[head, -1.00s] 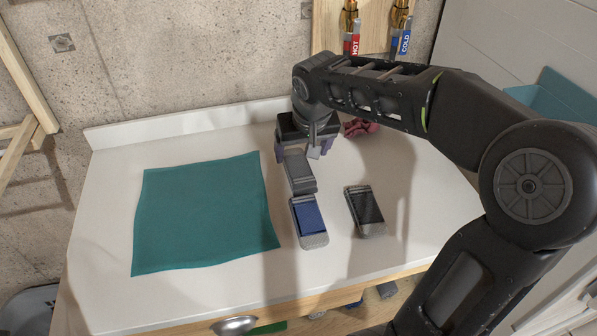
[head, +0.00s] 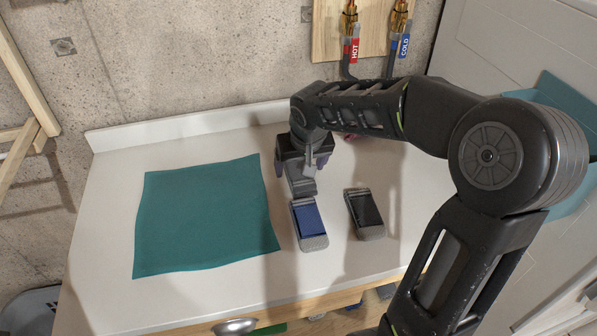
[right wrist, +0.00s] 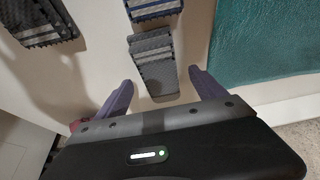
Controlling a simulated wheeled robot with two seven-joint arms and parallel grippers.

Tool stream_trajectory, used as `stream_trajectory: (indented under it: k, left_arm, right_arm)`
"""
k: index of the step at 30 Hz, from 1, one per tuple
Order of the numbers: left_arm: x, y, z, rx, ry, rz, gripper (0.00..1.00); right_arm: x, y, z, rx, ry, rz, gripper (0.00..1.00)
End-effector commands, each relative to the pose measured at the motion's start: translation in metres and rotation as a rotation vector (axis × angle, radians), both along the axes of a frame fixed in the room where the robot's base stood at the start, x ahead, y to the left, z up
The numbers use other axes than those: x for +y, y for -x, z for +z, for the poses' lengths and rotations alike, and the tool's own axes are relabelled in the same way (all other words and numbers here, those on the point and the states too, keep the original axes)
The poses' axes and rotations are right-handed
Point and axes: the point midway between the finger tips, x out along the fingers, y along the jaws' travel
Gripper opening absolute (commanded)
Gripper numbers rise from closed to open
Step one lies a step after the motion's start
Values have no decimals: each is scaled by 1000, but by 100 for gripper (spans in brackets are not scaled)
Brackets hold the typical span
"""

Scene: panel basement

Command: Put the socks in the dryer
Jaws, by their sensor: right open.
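Three folded socks lie on the white countertop (head: 105,245): a grey one (head: 302,187), a blue one (head: 309,218) nearer the front, and a black one (head: 366,212) to the right. My right gripper (head: 303,166) is over the back end of the grey sock, its purple fingers apart. In the right wrist view the grey sock (right wrist: 154,65) shows just ahead of and between the open fingertips, not clasped. The blue sock (right wrist: 153,9) and black sock (right wrist: 38,22) also show there. My left gripper is out of view. I cannot make out the dryer.
A teal cloth (head: 200,215) lies flat left of the socks. Hot and cold pipes (head: 351,25) stand at the back wall. A teal object (head: 565,92) is at the right, partly behind my arm. A drawer handle (head: 234,326) is at the front edge.

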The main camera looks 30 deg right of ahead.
Motion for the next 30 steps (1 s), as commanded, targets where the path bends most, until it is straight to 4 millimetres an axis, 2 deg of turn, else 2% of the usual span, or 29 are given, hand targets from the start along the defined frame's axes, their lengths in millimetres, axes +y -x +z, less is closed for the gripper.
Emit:
stream_trajectory:
  k: [3, 6, 30]
  left_arm:
    - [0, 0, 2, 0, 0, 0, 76]
    - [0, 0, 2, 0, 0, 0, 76]
    - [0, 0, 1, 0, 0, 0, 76]
  right_arm:
    - [-2, -5, -15, 3, 0, 0, 80]
    - [-3, -7, -20, 1, 1, 0, 80]
    - [-3, -8, -21, 0, 1, 0, 80]
